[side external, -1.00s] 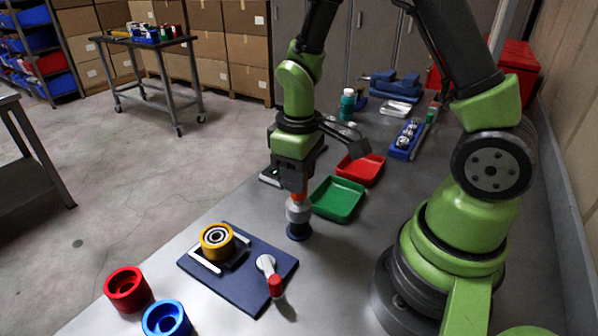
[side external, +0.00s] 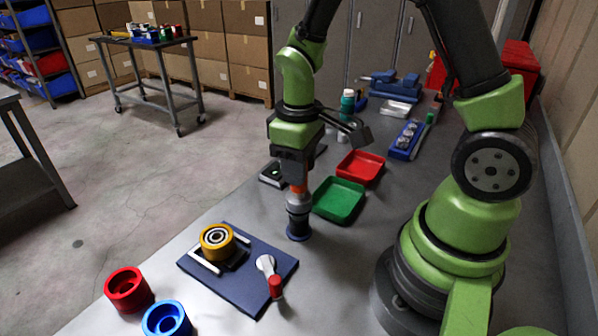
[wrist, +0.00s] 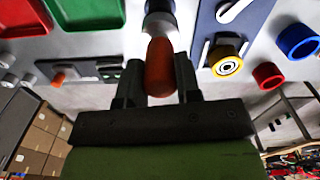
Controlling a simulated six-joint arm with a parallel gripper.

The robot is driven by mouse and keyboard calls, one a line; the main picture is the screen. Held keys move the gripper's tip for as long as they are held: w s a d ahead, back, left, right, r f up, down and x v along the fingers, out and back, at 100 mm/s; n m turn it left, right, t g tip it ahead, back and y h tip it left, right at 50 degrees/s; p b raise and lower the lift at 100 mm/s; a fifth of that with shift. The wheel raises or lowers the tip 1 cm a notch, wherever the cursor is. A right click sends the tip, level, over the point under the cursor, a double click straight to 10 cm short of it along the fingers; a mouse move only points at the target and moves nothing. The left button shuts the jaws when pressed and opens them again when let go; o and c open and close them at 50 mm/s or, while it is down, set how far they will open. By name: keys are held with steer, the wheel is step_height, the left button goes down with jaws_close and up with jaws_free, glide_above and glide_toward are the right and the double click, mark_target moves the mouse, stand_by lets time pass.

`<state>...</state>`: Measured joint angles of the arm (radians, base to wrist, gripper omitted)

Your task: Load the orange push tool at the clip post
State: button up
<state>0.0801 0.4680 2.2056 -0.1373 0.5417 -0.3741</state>
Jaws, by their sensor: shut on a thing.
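My gripper (side external: 298,181) is shut on the orange handle of the push tool (side external: 299,190) and holds it upright; the handle also shows between the fingers in the wrist view (wrist: 159,68). Below the handle is a silver collar. Directly under it stands a dark, round-based post (side external: 299,228) on the table, which I take to be the clip post. The collar is in line with the post. I cannot tell whether the tool's lower end is touching it or inside it.
A blue plate (side external: 232,284) with a yellow bearing wheel (side external: 217,241) and a red-tipped lever (side external: 275,287) lies in front. Red (side external: 128,290) and blue (side external: 166,320) cups stand front left. Green (side external: 339,200) and red (side external: 360,168) trays lie behind to the right.

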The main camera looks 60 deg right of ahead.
steer(key=shift+r, duration=2.6)
